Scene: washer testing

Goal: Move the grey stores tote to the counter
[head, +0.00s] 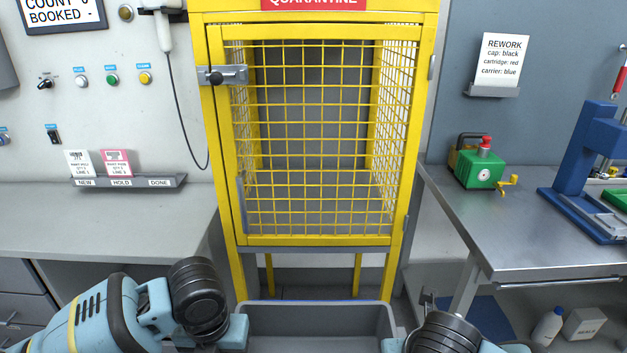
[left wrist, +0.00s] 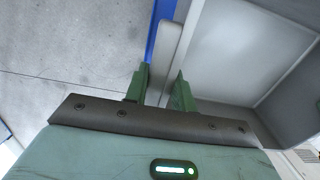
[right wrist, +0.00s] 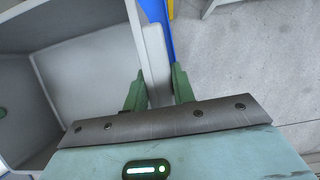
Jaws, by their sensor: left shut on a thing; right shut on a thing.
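The grey stores tote (head: 318,322) is at the bottom centre of the head view, in front of the yellow cage. Its near part is cut off by the frame, and the inside that shows looks bare. My left gripper (head: 240,332) is shut on the tote's left wall; the left wrist view shows the fingers (left wrist: 160,90) on either side of the rim. My right gripper (head: 393,346) is shut on the right wall; its fingers (right wrist: 158,88) straddle the rim in the right wrist view. The pale grey counter (head: 120,215) is at left, with a clear top in front of a card rack.
The yellow quarantine cage (head: 315,240) stands straight ahead, its door latched and its inside empty. A steel bench (head: 490,235) at right holds a green device (head: 482,168) and a blue press (head: 590,165). A bottle (head: 548,325) stands beneath it.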

